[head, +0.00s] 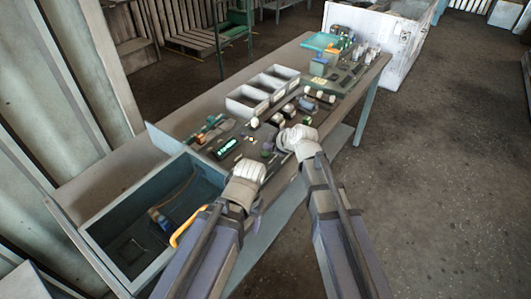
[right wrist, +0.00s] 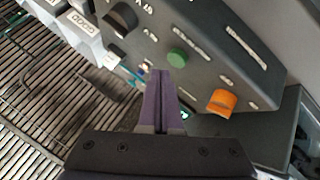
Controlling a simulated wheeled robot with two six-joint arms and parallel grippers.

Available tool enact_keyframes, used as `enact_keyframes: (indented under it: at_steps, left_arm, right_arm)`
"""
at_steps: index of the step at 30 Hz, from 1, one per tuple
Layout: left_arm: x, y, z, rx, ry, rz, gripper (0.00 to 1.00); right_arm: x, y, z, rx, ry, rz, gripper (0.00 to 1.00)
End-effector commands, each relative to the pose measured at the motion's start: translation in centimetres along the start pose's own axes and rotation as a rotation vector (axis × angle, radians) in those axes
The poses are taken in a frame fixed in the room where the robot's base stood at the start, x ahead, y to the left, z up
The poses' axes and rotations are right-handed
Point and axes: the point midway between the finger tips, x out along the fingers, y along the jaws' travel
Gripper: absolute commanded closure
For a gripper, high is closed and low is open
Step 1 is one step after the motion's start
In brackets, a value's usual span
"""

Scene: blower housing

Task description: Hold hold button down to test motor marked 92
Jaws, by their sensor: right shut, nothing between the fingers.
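A dark grey control panel (right wrist: 205,65) fills the right wrist view. It has a green round button (right wrist: 177,57), a black knob (right wrist: 120,19) and an orange knob (right wrist: 222,101), with white labels too blurred to read. My right gripper's purple fingers (right wrist: 160,78) are shut and empty, and their tips appear just below the green button; I cannot tell whether they touch the panel. In the head view my right gripper (head: 284,142) is over the bench's front edge. My left gripper (head: 262,165) is left of it, its fingers too small to judge. I cannot make out a 92 mark.
The long workbench (head: 95,195) carries several small devices and grey bins (head: 247,104). A blue-grey tray (head: 105,238) with a few items stands at the near left. A white crate (head: 370,38) is beyond the far end. The floor at right is clear.

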Motion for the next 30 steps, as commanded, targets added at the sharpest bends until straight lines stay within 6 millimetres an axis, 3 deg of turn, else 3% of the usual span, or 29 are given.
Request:
enact_keyframes:
  at_steps: [15,30]
  left_arm:
    - [-4.8,-0.5,0.3,0.000,0.000,0.000,0.30]
    - [-4.7,-0.5,0.3,0.000,0.000,0.000,0.30]
  right_arm:
    - [-3.4,2.5,-2.5,0.000,0.000,0.000,1.00]
    - [-3.3,2.4,-2.4,0.000,0.000,0.000,1.00]
